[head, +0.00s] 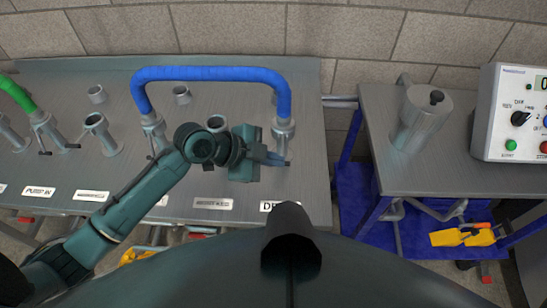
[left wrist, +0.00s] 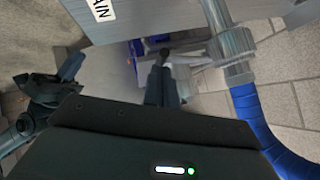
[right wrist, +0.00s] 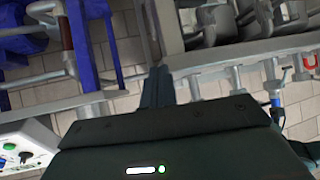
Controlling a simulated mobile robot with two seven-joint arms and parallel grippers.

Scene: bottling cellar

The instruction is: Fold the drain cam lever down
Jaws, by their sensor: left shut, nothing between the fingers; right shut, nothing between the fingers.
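The drain cam lever (left wrist: 188,48) is a thin grey rod on the coupling (left wrist: 232,45) at the hose end. In the left wrist view it sticks out sideways from the coupling, its dark tip close to my fingers. My left gripper (left wrist: 163,62) is shut and empty, its tips at or very near that tip; I cannot tell whether they touch. In the head view my left gripper (head: 277,159) is just below the drain coupling (head: 283,128), above the partly hidden drain label (head: 268,206).
A blue hose (head: 215,73) arches between two ports on the grey panel (head: 60,80). A green hose (head: 17,93) is at far left. A side table (head: 370,110) holds a metal cylinder (head: 421,115) and a control box (head: 510,110). A gap separates panel and table.

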